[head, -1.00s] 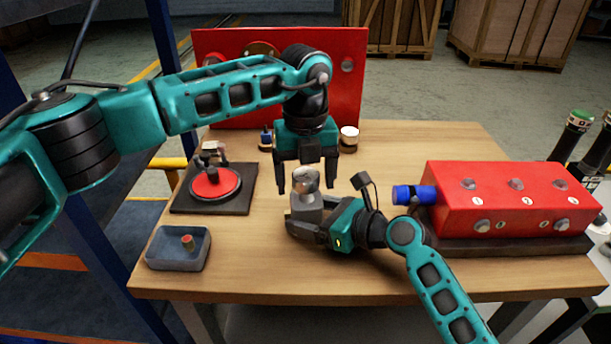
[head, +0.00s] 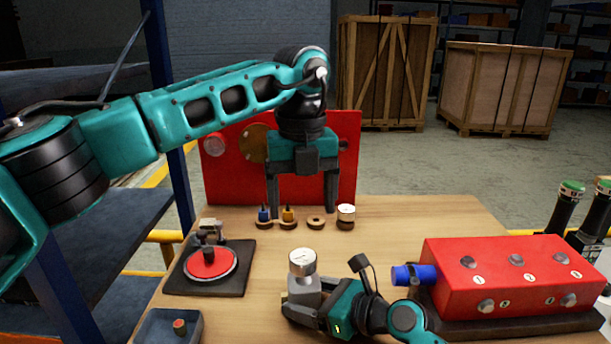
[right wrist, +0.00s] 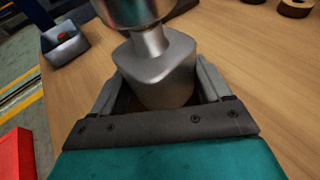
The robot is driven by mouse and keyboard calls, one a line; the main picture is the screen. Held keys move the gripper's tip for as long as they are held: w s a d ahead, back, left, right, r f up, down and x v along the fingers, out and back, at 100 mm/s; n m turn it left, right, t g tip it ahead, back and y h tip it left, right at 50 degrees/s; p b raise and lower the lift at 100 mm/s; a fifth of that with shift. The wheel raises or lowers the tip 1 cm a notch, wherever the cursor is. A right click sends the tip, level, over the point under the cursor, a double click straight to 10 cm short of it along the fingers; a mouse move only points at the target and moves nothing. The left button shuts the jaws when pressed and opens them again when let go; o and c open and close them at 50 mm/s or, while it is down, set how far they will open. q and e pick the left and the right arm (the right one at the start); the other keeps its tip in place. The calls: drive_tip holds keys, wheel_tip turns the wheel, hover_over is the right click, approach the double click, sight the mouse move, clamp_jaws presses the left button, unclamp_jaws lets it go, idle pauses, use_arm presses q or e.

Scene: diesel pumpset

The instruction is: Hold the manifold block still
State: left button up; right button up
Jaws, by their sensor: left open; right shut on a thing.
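The manifold block (head: 305,291), a grey metal block, stands on the table with a silver round-topped fitting (head: 302,262) upright on it. My right gripper (head: 305,312) is shut on the block low down, a finger on each side. In the right wrist view the block (right wrist: 160,75) sits between the fingers, and the fitting (right wrist: 135,12) is cut off by the top edge. My left gripper (head: 303,205) is open and empty, pointing down, above and apart from the fitting, in front of the red panel (head: 225,175).
Several small holders stand along the back edge, with a blue part (head: 264,213), a yellow part (head: 288,214) and a white-topped gauge (head: 346,213). A red disc fixture (head: 210,264) and a grey bin (head: 160,327) are left. A red numbered box (head: 510,280) is right.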

drive_tip(key=o, duration=1.4)
